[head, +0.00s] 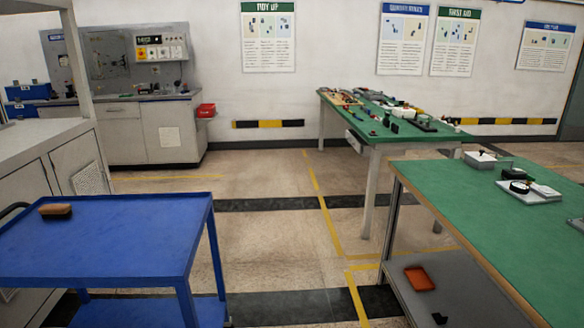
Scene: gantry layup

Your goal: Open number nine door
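I can make out no door marked with a nine. A pale grey cabinet (28,166) at the left edge has closed fronts, one with a vented panel (88,180); its lower part is hidden behind a blue trolley. The grey workbench at the back left has a closed cabinet door (125,140) and another front with a white sheet (169,138) on it. A dark upright panel (574,110) shows at the far right edge; I cannot tell if it is a door. Neither of my grippers is in view.
The blue trolley (120,235), with a brown brush-like block (56,210) on it, stands front left. A green-topped table (470,205) stands front right, and another green table (372,131) with several small items stands behind it. The middle floor (275,250) is clear.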

